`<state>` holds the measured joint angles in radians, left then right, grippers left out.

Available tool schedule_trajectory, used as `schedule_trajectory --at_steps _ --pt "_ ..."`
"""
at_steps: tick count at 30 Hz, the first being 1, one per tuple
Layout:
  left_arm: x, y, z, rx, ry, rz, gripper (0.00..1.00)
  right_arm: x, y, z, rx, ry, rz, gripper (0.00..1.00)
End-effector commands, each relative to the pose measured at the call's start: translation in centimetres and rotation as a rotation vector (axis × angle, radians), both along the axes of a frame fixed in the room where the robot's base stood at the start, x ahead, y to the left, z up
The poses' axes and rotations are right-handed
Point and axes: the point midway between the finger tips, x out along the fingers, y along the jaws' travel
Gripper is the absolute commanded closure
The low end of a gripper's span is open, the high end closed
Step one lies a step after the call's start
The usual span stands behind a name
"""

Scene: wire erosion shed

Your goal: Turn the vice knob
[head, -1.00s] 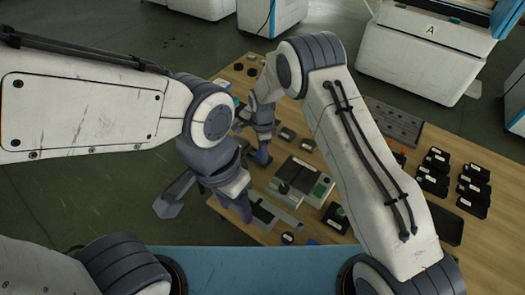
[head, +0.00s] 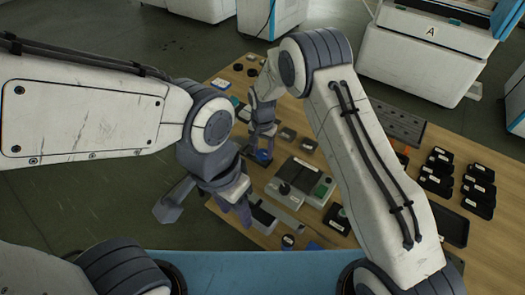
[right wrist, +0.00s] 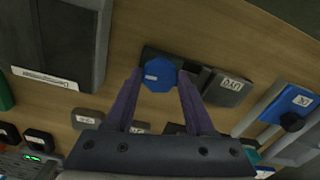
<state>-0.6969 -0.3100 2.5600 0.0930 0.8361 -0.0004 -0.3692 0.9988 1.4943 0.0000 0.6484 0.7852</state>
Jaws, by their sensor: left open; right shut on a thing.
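The vice knob (right wrist: 159,75) is a blue, many-sided knob with a small pale label, set beside a dark grey vice body (right wrist: 226,88) in the right wrist view. My right gripper (right wrist: 160,84) has its two purple fingers on either side of the knob and is shut on it. In the head view the knob (head: 264,157) shows as a small blue spot just below the right gripper (head: 262,143). My left gripper (head: 205,211) is open and empty, lower left at the table's near edge. The vice body is mostly hidden in the head view.
A grey box with a green part (head: 320,190) stands on the wooden table (head: 440,150) near the knob. Several black labelled blocks (head: 437,170) lie at the right. In the right wrist view a blue labelled block (right wrist: 292,102) lies right of the vice.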

Motion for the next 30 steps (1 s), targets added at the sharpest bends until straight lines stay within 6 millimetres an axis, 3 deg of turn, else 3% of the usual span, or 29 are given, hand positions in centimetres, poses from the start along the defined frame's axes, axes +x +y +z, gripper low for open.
schedule_trajectory --at_steps 30 --pt "0.0 0.0 -1.12 0.0 0.0 0.0 0.5 0.03 -0.09 0.1 0.0 0.0 0.964 1.0"
